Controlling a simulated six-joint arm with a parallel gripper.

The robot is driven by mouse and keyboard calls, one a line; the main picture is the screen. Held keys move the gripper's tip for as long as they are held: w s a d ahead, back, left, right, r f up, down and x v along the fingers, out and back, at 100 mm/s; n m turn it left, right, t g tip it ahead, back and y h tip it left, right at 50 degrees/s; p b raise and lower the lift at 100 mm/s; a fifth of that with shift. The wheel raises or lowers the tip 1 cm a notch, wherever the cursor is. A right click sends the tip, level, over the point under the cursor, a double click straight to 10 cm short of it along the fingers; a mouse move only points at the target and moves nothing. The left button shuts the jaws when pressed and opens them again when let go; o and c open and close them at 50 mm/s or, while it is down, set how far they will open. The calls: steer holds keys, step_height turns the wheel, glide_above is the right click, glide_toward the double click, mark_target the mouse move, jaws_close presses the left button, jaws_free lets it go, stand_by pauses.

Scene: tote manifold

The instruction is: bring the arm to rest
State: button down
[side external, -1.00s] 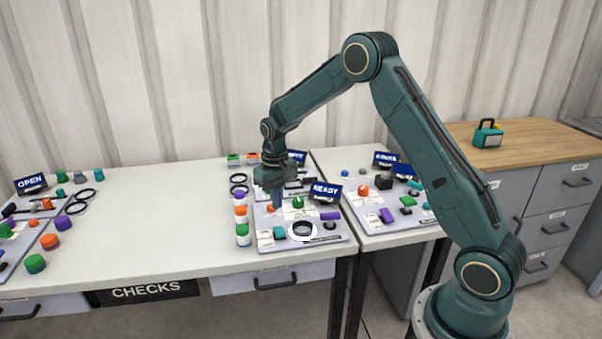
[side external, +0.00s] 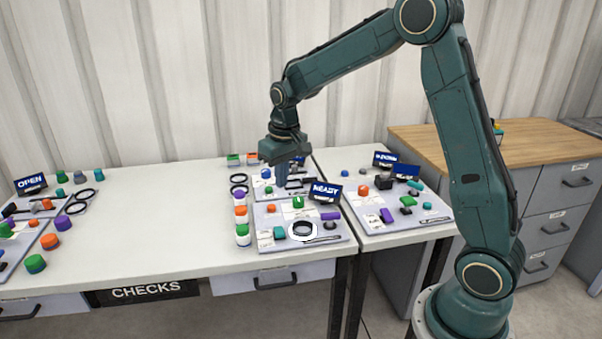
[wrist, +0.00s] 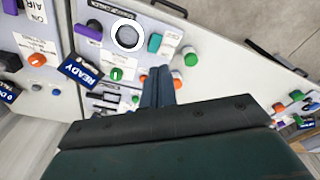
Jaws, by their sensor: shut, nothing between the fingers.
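My gripper (side external: 282,180) is shut and empty, pointing down above the back of the middle table. Its closed fingers also show in the wrist view (wrist: 158,86). Below and in front of it lies a grey panel (side external: 338,231) with a blue READY sign (side external: 325,192). That panel carries a white-ringed dark round part (side external: 303,230), a purple block (side external: 330,216), a teal block (side external: 279,232) and green and orange knobs. The fingers appear apart from the panel parts; the exact gap to the panel behind cannot be told.
Coloured jars (side external: 242,235) stand in a row left of the panel. Another panel with signs (side external: 406,171) lies to the right. An OPEN sign (side external: 31,184) stands far left, near black rings (side external: 77,206). A wooden-topped cabinet (side external: 450,145) stands behind my arm. The table's left-middle is clear.

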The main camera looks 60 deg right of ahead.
steer(key=s+a+r+n+t, duration=0.1)
steer(key=s+a+r, duration=0.2)
steer(key=s+r, duration=0.3)
steer(key=s+a+r+t, duration=0.1)
steer(key=s+a+r, duration=0.2)
steer(key=s+r, duration=0.3)
steer(key=s+a+n+t, duration=0.1)
steer(key=s+a+t, duration=0.1)
steer(key=s, duration=1.3)
steer(key=shift+a+f, duration=0.25)
steer(key=shift+f, duration=0.15)
